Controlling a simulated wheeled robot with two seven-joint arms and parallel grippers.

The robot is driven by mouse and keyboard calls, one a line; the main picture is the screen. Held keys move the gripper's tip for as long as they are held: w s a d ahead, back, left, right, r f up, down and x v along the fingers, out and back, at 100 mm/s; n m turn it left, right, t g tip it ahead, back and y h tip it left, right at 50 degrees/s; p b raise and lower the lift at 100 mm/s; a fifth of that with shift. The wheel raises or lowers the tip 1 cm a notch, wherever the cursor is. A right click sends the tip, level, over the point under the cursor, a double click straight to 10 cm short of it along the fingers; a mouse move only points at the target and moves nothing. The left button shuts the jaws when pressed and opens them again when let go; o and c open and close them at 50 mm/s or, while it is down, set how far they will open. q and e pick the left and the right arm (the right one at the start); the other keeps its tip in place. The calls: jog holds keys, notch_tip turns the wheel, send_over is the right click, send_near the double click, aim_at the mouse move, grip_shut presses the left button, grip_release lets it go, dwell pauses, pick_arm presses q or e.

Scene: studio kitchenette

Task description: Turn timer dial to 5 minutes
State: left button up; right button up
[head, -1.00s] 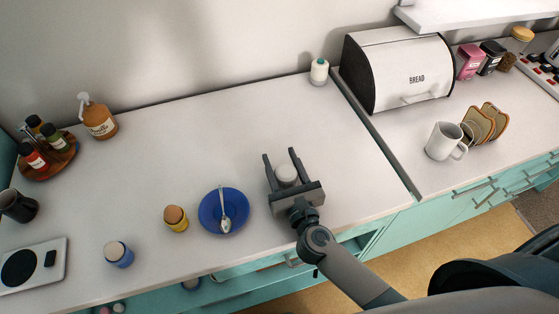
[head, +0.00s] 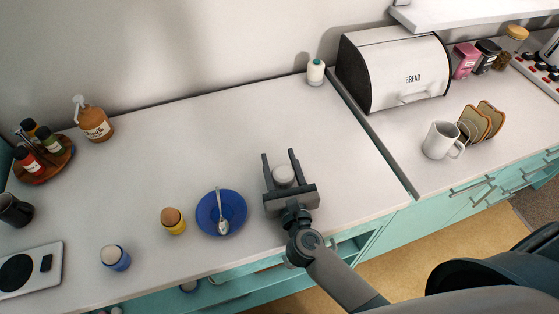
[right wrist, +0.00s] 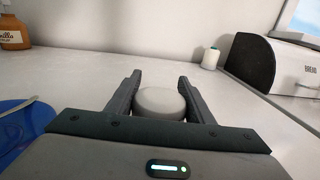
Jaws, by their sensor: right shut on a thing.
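A small round pale grey-white knob-like thing (head: 284,175), which looks like the timer, sits on the worktop right of the blue plate. My right gripper (head: 281,158) is around it, with one finger on each side, and is shut on it. In the right wrist view the timer (right wrist: 161,103) shows between the two dark fingers, close to the palm. Its markings and pointer cannot be made out, so the dial setting cannot be read. My left gripper is not in view.
Left of my right gripper are a blue plate (head: 207,213) with a spoon and two egg cups, yellow (head: 177,228) and blue (head: 122,263). A bread bin (head: 380,75), mug (head: 437,140) and toast rack stand right. The worktop behind the gripper is clear.

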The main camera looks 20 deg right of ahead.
dwell(0.4)
jog(key=o, duration=1.1)
jog(key=shift+s, duration=0.15)
jog(key=shift+s+a+f+b, duration=0.15)
jog(key=shift+s+b, duration=0.2)
jog(key=shift+s, duration=0.25)
jog(key=s+b, duration=0.2)
jog(key=s, duration=0.2)
jog(key=s+b, duration=0.1)
jog(key=s, duration=0.4)
jog(key=s+b, duration=0.2)
jog(key=s, duration=0.3)
jog(key=shift+s+a+b, duration=0.2)
jog(key=shift+a+b, duration=0.15)
jog(key=shift+a, duration=0.05)
jog(key=shift+s, duration=0.75)
